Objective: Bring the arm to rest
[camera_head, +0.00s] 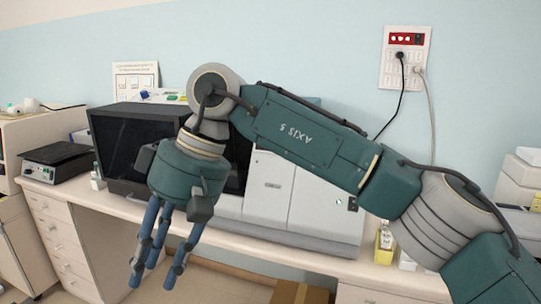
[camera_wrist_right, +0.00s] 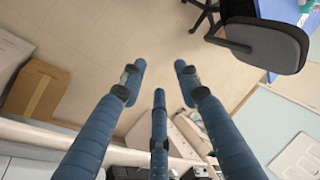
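My right arm (camera_head: 310,137) reaches in from the right in the head view, raised across the front of the bench. My right gripper (camera_head: 155,262) hangs at its end with its blue fingers pointing down. In the right wrist view the fingers of the right gripper (camera_wrist_right: 160,85) are spread apart with nothing between them, above the floor. The gripper is open and empty. My left gripper is not in the head view.
A machine with a dark front (camera_head: 120,150) and a white cabinet (camera_head: 325,205) stand on the bench behind the arm. A yellow-labelled bottle (camera_head: 384,243) is near the arm. Cardboard boxes (camera_wrist_right: 38,90) and a chair (camera_wrist_right: 262,45) stand on the floor.

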